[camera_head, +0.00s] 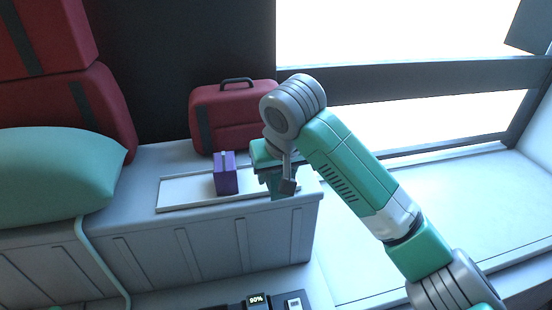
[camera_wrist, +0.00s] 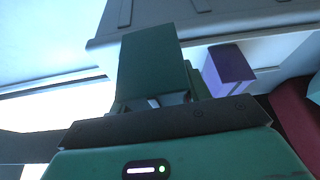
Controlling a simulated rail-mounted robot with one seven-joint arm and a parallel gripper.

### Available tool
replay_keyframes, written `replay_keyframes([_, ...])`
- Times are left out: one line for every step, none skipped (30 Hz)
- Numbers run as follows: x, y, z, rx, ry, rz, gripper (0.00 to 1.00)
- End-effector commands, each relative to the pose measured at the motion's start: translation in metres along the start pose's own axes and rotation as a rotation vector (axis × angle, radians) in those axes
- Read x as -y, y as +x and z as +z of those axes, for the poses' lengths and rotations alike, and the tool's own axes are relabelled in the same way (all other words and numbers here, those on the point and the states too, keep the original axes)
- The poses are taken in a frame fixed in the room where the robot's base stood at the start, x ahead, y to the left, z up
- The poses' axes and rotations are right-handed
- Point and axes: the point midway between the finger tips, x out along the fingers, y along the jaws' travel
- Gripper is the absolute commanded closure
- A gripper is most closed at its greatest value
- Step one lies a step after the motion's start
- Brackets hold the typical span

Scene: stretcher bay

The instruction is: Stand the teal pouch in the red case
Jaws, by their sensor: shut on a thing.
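The teal pouch (camera_wrist: 152,62) is a dark green-teal block between the fingers of my gripper (camera_wrist: 160,101) in the wrist view. In the head view my gripper (camera_head: 282,184) points down over the right end of the white tray, and the pouch (camera_head: 273,186) shows partly behind a grey finger. I cannot tell whether the pouch touches the tray. The red case (camera_head: 232,108), with a dark handle and strap, stands behind the tray, left of my wrist. Its right edge is partly hidden by my arm, and no opening is visible.
A purple box (camera_head: 225,178) stands on the white tray (camera_head: 180,194), left of my gripper. It also shows in the wrist view (camera_wrist: 231,68). A green pillow (camera_head: 55,170) and larger red bags (camera_head: 85,110) are at the left. A window is behind my arm.

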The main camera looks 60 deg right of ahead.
Motion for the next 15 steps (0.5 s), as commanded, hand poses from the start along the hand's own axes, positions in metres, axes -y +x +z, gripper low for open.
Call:
replay_keyframes([0.005, -0.005, 0.013, -0.001, -0.002, -0.004, 0.81])
replay_keyframes([0.006, -0.009, 0.020, -0.003, -0.002, -0.003, 0.81])
replay_keyframes([0.010, -0.014, 0.029, -0.002, -0.002, -0.004, 0.81])
replay_keyframes([0.012, -0.018, 0.034, -0.002, -0.001, -0.003, 0.81])
replay_keyframes([0.013, -0.020, 0.040, -0.001, -0.002, -0.003, 0.81])
replay_keyframes([0.014, -0.026, 0.045, -0.003, 0.000, -0.001, 0.81])
replay_keyframes([0.015, -0.029, 0.048, -0.003, 0.000, 0.001, 0.81])
replay_keyframes([0.016, -0.031, 0.051, -0.004, 0.001, 0.002, 0.81])
replay_keyframes([0.017, -0.032, 0.055, -0.002, 0.001, 0.002, 0.81])
replay_keyframes([0.018, -0.033, 0.058, -0.002, 0.000, 0.001, 0.81])
replay_keyframes([0.019, -0.034, 0.059, -0.002, 0.000, 0.001, 0.81])
replay_keyframes([0.019, -0.034, 0.061, -0.001, 0.001, 0.001, 0.81])
replay_keyframes([0.019, -0.035, 0.062, -0.001, 0.002, 0.001, 0.81])
replay_keyframes([0.020, -0.035, 0.063, -0.001, 0.002, 0.001, 0.81])
replay_keyframes([0.020, -0.035, 0.063, -0.001, 0.001, 0.001, 0.81])
